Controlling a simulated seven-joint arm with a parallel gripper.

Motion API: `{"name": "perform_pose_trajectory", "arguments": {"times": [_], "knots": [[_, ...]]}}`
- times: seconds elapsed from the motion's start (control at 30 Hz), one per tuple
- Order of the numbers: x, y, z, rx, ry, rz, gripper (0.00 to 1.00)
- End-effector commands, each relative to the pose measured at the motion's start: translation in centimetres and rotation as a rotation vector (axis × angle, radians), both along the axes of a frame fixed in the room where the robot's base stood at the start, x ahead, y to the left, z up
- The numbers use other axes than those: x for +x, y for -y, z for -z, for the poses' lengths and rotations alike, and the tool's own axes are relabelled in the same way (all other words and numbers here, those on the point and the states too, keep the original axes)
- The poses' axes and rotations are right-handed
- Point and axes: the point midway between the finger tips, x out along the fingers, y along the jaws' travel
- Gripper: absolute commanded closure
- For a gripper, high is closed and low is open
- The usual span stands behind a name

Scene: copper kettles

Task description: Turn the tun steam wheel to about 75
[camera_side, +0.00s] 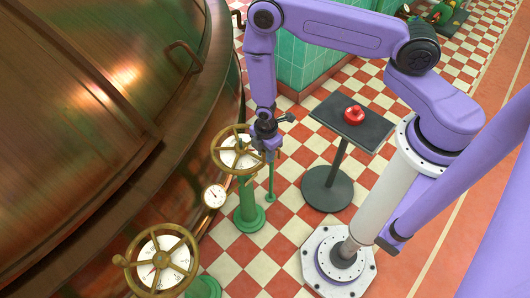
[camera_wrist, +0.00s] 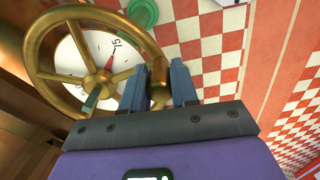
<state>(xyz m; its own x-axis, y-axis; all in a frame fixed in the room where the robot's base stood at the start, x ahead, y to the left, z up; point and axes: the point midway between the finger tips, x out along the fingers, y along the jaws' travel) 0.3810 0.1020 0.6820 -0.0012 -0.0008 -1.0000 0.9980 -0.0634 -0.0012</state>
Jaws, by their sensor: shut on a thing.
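A brass handwheel (camera_side: 222,160) over a white dial stands on a green pedestal (camera_side: 249,216) beside the copper vessel. My gripper (camera_side: 266,142) is at its right-hand rim. In the wrist view the same wheel (camera_wrist: 42,72) fills the upper left, and its dial has a red pointer (camera_wrist: 110,60) beside a printed number that is hard to read. The blue fingers of my gripper (camera_wrist: 160,80) are on either side of the brass knob (camera_wrist: 160,98) at the rim, shut on it. I cannot tell which wheel is the tun steam one.
A second brass wheel (camera_side: 128,262) with a dial stands at the lower left. A small round gauge (camera_side: 214,195) is between the wheels. The copper vessel (camera_side: 90,120) fills the left. A dark stand (camera_side: 372,133) with a red object (camera_side: 354,114) is to the right.

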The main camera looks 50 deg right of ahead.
Motion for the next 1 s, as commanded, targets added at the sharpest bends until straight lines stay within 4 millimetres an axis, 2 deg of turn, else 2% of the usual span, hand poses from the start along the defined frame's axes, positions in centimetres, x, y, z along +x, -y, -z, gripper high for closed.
{"name": "perform_pose_trajectory", "arguments": {"times": [0.23,0.27,0.3,0.33,0.73,1.0], "knots": [[0.0,0.2,0.0,-0.001,-0.001,0.011,1.0],[0.0,0.2,0.0,-0.001,-0.001,0.011,0.65],[0.1,0.2,0.0,0.0,0.0,0.011,0.52],[0.1,0.2,0.0,0.0,0.0,0.01,0.46],[0.1,0.0,-0.5,0.001,0.002,0.003,0.46],[0.2,-0.1,-3.9,0.003,0.005,0.003,0.46]]}}
